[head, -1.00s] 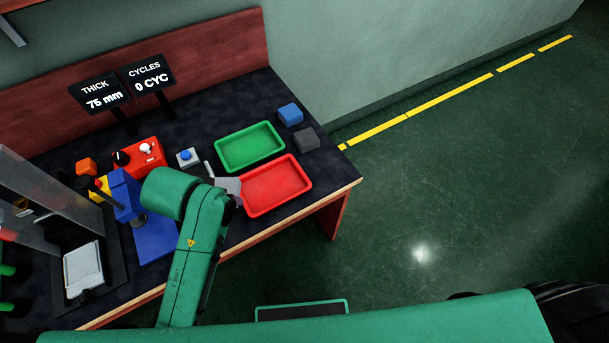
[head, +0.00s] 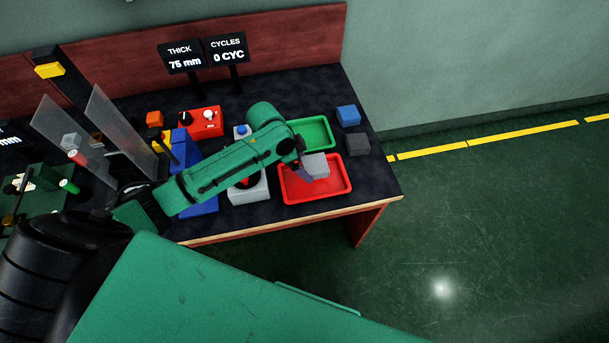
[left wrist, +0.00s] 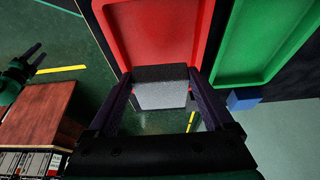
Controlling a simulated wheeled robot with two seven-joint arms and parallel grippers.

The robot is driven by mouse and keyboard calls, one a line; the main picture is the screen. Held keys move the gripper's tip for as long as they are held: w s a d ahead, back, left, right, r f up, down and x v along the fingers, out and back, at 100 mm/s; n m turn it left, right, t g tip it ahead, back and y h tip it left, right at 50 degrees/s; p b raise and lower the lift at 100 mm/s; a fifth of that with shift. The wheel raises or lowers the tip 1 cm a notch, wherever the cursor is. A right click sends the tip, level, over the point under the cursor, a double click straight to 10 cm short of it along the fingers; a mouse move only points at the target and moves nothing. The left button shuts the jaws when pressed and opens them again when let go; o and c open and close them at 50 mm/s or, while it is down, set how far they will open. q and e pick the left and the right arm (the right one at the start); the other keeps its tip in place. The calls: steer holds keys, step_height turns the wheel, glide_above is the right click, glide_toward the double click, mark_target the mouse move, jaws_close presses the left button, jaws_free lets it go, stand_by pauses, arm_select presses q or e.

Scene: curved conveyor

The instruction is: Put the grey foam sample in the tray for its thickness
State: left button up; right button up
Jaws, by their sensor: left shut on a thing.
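My left gripper (head: 305,170) is over the red tray (head: 283,196) and shut on the light grey foam sample (head: 317,164). In the left wrist view the sample (left wrist: 162,92) sits between the two dark fingers, with the red tray (left wrist: 155,30) beyond it. I cannot tell whether the sample touches the tray. The green tray (head: 322,129) lies just behind, partly hidden by my arm. The thickness display (head: 181,56) reads 75 mm. What looks like my right gripper (left wrist: 36,58) shows small at the left wrist view's left edge; its jaws are unclear.
A blue block (head: 348,115) and a dark grey block (head: 357,145) stand right of the trays. The cycles display (head: 227,49) reads 0 CYC.

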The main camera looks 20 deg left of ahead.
mark_target(304, 182)
arm_select(q)
step_height(304, 182, down, 7)
steer(key=shift+r, duration=0.15)
steer(key=o, duration=1.2)
steer(key=shift+r, duration=0.2)
steer(key=v, duration=1.1)
steer(key=shift+s+a+r, duration=0.1)
steer(key=shift+r, duration=0.2)
